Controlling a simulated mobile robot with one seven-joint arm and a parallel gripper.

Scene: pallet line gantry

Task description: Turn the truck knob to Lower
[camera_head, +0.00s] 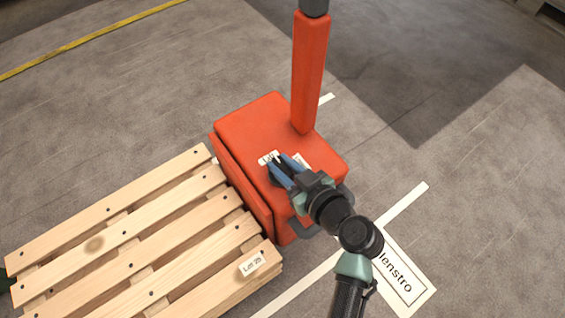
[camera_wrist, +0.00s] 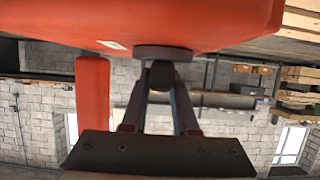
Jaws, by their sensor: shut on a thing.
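The orange-red pallet truck (camera_head: 255,125) stands in the middle of the head view, with its upright column (camera_head: 308,75) rising at the back. My gripper (camera_head: 281,167) reaches onto the truck's top face from the lower right. Its blue fingers are shut on the dark truck knob, which they largely hide in the head view. In the wrist view the knob (camera_wrist: 162,75) shows as a dark grip on a round grey base, between the fingers. White labels (camera_head: 268,158) lie beside it; one starts with "L", but the rest and the knob's pointing direction cannot be read.
A wooden pallet (camera_head: 170,215) with a "Lot 25" tag (camera_head: 252,264) lies left of the truck. A floor sign (camera_head: 405,275) ending in "lenstro" and white floor lines lie at the lower right. Grey floor is open to the right and behind.

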